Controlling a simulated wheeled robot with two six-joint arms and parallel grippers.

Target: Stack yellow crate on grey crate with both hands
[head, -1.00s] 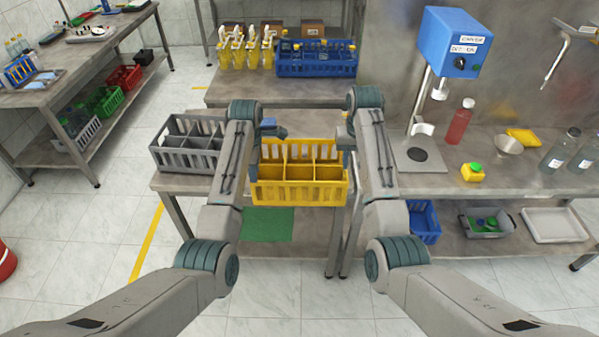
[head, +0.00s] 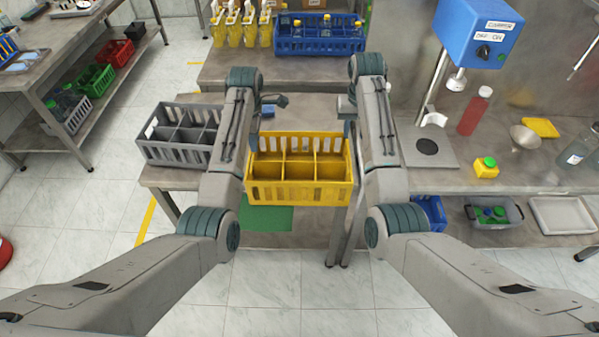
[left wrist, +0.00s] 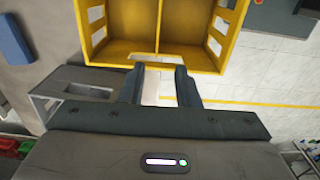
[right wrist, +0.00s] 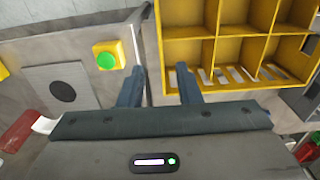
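The yellow crate (head: 300,193) is upright and divided into several compartments. It is at the front edge of the table between my two arms; whether it rests there or is lifted is unclear. My left gripper (left wrist: 160,72) is open, with its fingertips close to one crate wall in the left wrist view. My right gripper (right wrist: 160,75) is open at the crate's side, one finger over the crate (right wrist: 225,48) and one outside it in the right wrist view. Contact is unclear in both. The grey crate (head: 175,153) stands upright on the table to the left, partly behind my left arm.
A small blue object (head: 275,100) lies on the table behind the yellow crate. A blue crate of bottles (head: 320,45) stands further back.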

